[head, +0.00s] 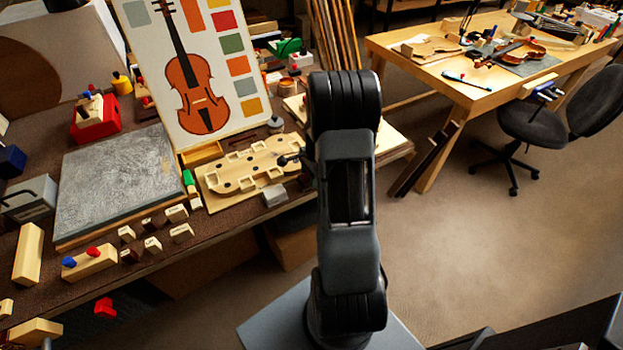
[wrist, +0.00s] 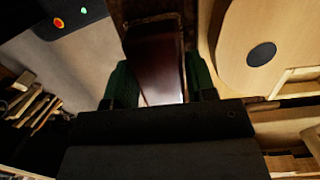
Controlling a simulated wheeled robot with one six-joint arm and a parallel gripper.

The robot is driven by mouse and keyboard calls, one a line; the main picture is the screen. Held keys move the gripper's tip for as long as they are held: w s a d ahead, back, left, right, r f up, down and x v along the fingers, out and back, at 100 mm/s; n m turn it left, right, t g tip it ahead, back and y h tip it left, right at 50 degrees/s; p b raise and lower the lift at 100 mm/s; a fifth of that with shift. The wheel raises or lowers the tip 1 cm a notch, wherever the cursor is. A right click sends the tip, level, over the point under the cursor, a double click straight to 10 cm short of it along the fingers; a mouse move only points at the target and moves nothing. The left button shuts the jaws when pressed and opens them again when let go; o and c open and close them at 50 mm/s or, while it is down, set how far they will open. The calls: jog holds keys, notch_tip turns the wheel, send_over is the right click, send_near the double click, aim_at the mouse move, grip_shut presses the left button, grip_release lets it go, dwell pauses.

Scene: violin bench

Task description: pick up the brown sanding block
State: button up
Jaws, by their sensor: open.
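The brown sanding block (wrist: 154,62) shows in the wrist view as a dark reddish-brown block with a pale patch at its near end. My gripper (wrist: 160,75) is open, with one dark green finger on each side of the block. I cannot tell whether either finger touches it. In the head view my arm hides most of the gripper, and I cannot make out the block there.
A pale wooden violin form (head: 243,172) lies close by on the bench; its edge and dark hole show at the wrist view's right. A pale grey block (head: 274,195) sits at the bench edge. Small blocks and a grey slab (head: 112,185) lie to the left.

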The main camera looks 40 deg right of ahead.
jog(key=shift+f, duration=0.15)
dwell(0.3)
jog(key=c, duration=0.6)
jog(key=shift+r, duration=0.65)
notch_tip(320, 180, up, 3)
jog(key=shift+f, duration=0.2)
jog(key=s+a+r, duration=0.4)
jog(key=s+r, duration=0.5)
jog(key=s, duration=0.4)
jog(key=shift+s+a+r, duration=0.15)
jog(key=shift+a+r, duration=0.05)
